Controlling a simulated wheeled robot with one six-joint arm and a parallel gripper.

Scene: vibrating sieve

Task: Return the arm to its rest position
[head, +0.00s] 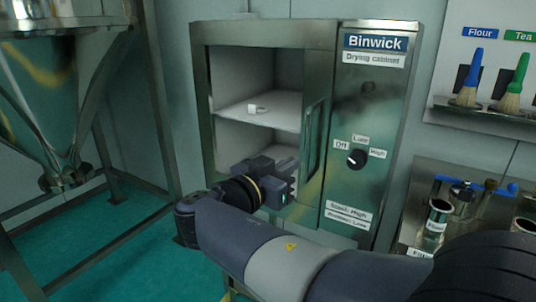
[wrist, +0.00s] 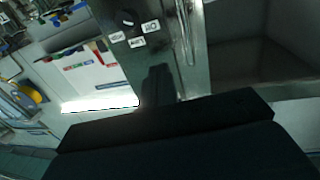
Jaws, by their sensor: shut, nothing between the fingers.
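My arm reaches across the lower middle of the head view, with my gripper (head: 290,178) in front of the lower opening of the drying cabinet (head: 376,85). The gripper is shut and holds nothing. In the wrist view the dark gripper body (wrist: 170,140) fills the bottom, and its fingertips cannot be made out. I cannot tell whether the gripper touches the cabinet.
The cabinet is open, with a small white object (head: 257,109) on its shelf (head: 285,119). Its knob (head: 356,158) is on the right panel. A steel hopper (head: 60,100) on a frame stands left. Containers (head: 438,215) stand lower right. Green floor is clear at lower left.

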